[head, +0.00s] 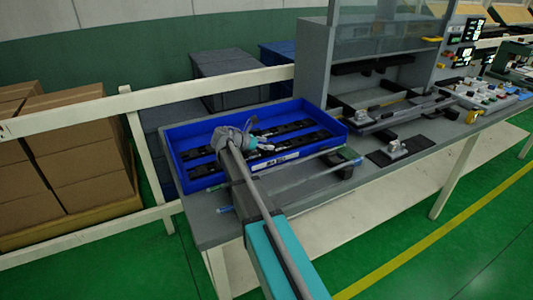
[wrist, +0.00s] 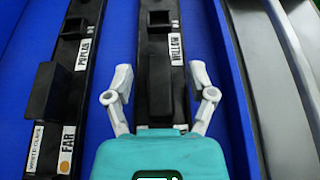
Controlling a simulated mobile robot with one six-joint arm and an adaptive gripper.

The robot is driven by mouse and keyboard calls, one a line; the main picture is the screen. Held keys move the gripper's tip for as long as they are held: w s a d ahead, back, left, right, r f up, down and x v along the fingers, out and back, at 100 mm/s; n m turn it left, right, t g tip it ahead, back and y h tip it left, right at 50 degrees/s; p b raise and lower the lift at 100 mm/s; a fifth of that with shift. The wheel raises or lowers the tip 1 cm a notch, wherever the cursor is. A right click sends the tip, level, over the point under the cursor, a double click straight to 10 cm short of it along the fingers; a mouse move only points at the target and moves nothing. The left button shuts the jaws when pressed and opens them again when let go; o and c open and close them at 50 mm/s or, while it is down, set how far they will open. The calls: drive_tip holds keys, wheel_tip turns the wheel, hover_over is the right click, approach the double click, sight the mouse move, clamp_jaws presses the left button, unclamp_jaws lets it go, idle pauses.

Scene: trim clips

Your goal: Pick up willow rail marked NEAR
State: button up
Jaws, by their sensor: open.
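The willow rail (wrist: 160,60) is a long black rail with a white WILLOW label. It lies in a blue tray (wrist: 105,60), near the tray's right wall in the wrist view. No NEAR mark is readable; the rail's lower part is hidden behind my gripper's teal body. My gripper (wrist: 161,80) is open, with one pale finger on each side of this rail and nothing held. I cannot tell its exact height above the rail. In the head view my gripper (head: 264,147) is over the tray, partly covering the rails.
The blue tray (head: 189,112) stands on a grey bench (head: 210,225). A dark plate with a clamp (head: 396,148) and other fixtures are to the right. Cardboard boxes (head: 75,140) stand left, behind a rail.

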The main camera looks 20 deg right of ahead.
drive_tip(key=shift+x, duration=0.85)
clamp_jaws()
